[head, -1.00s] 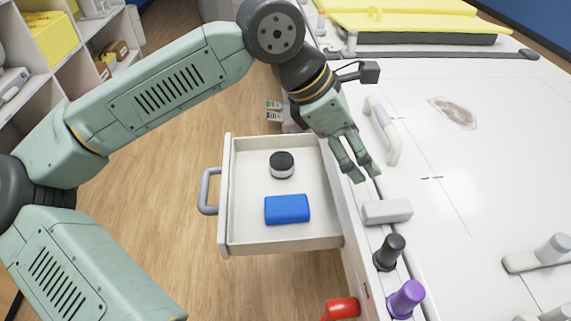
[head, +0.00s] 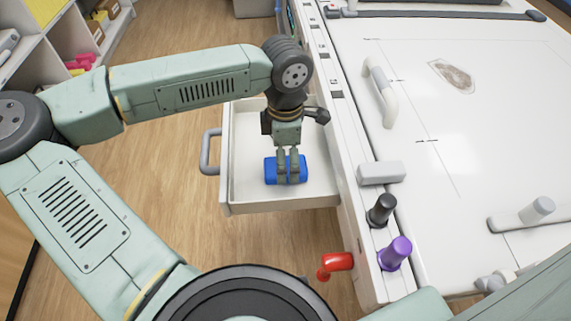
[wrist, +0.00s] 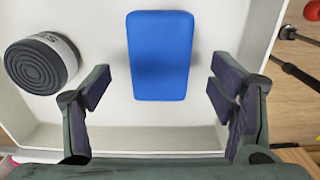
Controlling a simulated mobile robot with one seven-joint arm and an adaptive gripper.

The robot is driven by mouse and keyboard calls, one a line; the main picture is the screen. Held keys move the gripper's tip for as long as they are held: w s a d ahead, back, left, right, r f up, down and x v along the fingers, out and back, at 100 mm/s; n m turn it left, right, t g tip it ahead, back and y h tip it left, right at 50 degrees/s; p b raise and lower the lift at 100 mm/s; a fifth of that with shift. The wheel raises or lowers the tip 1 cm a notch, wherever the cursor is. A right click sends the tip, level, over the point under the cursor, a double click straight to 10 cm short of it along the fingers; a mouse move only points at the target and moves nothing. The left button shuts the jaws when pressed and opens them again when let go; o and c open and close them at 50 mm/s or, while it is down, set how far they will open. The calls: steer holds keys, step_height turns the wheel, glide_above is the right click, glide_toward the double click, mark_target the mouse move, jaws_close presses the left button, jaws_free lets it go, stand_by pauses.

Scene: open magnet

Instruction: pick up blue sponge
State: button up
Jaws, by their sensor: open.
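The blue sponge (head: 271,171) lies flat on the floor of the open white drawer (head: 238,190). In the wrist view the sponge (wrist: 161,56) lies lengthwise ahead of the fingers, between their lines, with clear room on both sides. My gripper (head: 291,178) points down over the sponge in the head view and hides part of it. Its two fingers also show in the wrist view (wrist: 160,92), spread wide with nothing between them. I cannot tell the exact height of the fingertips above the sponge.
A round black-and-white container (wrist: 42,63) stands in the drawer to the left of the sponge in the wrist view. The drawer walls are close around. A red knob (head: 337,262), a black knob (head: 381,209) and a purple knob (head: 395,252) stick out near the white machine's edge.

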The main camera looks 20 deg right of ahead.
steer(key=shift+f, duration=1)
steer(key=c, duration=1)
steer(key=shift+c, duration=0.3)
step_height(320, 180, up, 10)
steer(key=b, duration=0.1)
steer(key=shift+b, duration=0.35)
steer(key=o, duration=0.4)
steer(key=shift+r, duration=0.1)
steer(key=c, duration=0.5)
